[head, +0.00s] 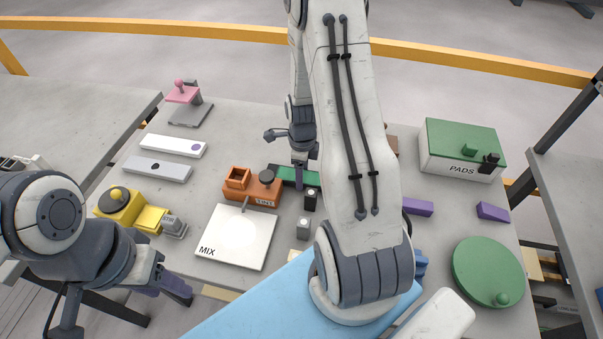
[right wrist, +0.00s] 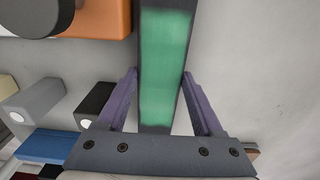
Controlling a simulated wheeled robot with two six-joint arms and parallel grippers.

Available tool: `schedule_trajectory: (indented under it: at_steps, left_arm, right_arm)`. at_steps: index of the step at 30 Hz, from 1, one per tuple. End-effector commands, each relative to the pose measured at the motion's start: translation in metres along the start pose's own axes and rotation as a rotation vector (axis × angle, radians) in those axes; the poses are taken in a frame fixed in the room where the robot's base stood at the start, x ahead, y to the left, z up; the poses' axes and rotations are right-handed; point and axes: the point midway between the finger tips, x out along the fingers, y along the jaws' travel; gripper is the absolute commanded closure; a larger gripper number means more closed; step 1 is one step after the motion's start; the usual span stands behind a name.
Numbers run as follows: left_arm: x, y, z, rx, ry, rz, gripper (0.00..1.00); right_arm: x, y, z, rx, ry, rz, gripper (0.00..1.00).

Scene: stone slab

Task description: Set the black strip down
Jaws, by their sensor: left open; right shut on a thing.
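The black strip is a long dark bar with a green face; in the head view (head: 312,179) it lies behind the orange block, partly hidden by my right arm. In the right wrist view the strip (right wrist: 167,60) runs from the top edge down between the purple fingers. My right gripper (right wrist: 160,76) is shut on it, one finger on each side. In the head view my right gripper (head: 298,178) points down at the strip. I cannot tell whether the strip touches the slab. My left gripper (head: 172,287) is open and empty at the lower left, off the slab's front edge.
An orange timer block (head: 264,201) with a dark knob is close to the strip's left. Small black (head: 310,203) and grey (head: 303,230) blocks stand in front. The white MIX plate (head: 236,237) is nearer. A green-topped PADS box (head: 459,165) stands right. Bare slab (head: 245,130) lies behind.

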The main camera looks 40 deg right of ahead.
Motion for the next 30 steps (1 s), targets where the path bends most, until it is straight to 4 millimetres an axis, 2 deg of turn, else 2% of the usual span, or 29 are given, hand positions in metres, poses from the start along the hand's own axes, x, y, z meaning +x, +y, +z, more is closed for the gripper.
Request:
schedule_trajectory:
  at_steps: [13, 14, 15, 16, 25, 30]
  left_arm:
    - [0.002, 0.000, 0.000, 0.000, 0.000, 0.000, 0.50]
    - [0.002, 0.000, 0.000, 0.000, 0.000, 0.000, 0.50]
    - [0.001, 0.000, 0.000, 0.000, 0.000, 0.000, 0.50]
    - [0.001, 0.000, 0.000, 0.000, 0.000, 0.000, 0.50]
    - [0.001, 0.000, 0.000, 0.000, 0.000, 0.000, 0.50]
    - [0.001, 0.000, 0.000, 0.000, 0.000, 0.000, 0.50]
  right_arm:
    - [0.010, 0.000, 0.002, -0.002, -0.001, -0.002, 1.00]
    - [0.009, 0.001, 0.002, -0.002, 0.000, -0.001, 0.24]
    - [0.009, 0.001, 0.002, -0.002, 0.000, -0.001, 0.09]
    - [0.009, 0.001, 0.002, -0.002, 0.000, -0.001, 0.02]
    - [0.008, 0.001, 0.002, -0.002, 0.000, -0.001, 0.02]
    - [-0.005, -0.001, 0.002, -0.002, -0.002, -0.005, 0.02]
